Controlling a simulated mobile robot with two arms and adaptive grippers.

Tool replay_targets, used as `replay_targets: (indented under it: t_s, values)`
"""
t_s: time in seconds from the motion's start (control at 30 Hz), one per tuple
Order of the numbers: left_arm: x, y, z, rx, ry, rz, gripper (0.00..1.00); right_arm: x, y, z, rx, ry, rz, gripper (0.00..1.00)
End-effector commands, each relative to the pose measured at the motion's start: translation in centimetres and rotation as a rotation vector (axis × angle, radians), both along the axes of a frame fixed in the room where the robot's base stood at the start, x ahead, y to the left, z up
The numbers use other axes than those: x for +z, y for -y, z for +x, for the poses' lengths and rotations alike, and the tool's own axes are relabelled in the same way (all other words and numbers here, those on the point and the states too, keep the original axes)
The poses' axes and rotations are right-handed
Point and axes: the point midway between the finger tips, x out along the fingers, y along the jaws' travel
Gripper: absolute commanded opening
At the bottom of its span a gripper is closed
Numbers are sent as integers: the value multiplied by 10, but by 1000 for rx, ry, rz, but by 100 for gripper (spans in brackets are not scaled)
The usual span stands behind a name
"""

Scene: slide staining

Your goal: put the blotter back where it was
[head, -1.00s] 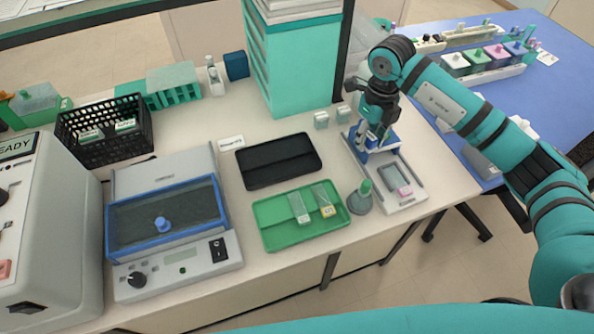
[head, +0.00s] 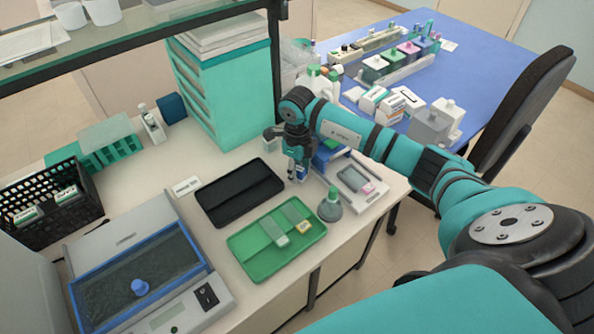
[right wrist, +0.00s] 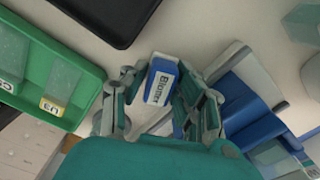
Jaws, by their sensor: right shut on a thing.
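The blotter (right wrist: 161,82) is a small blue and white block with a "Blotter" label, seen between the fingers of my right gripper (right wrist: 158,92) in the right wrist view. In the head view my right gripper (head: 298,172) is shut on it, over the white bench between the black tray (head: 240,191) and the blue-and-white stand (head: 358,184). The blotter's blue side shows small below the fingers. Whether it touches the bench is unclear. My left gripper is not in view.
A teal drawer cabinet (head: 228,95) stands behind. A glass-lidded device (head: 135,275) and a black basket (head: 50,222) are at left.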

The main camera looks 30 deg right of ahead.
Motion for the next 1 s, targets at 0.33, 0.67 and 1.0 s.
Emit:
replay_targets:
  t_s: [0.33, 0.67, 1.0]
  values:
    - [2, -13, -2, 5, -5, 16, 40, -13, 0, 0, -1, 0, -1, 2]
    - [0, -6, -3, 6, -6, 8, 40, -15, 0, 0, -1, -1, 0, 38]
    - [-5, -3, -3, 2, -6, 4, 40, 6, 0, 1, 1, 5, -2, 38]
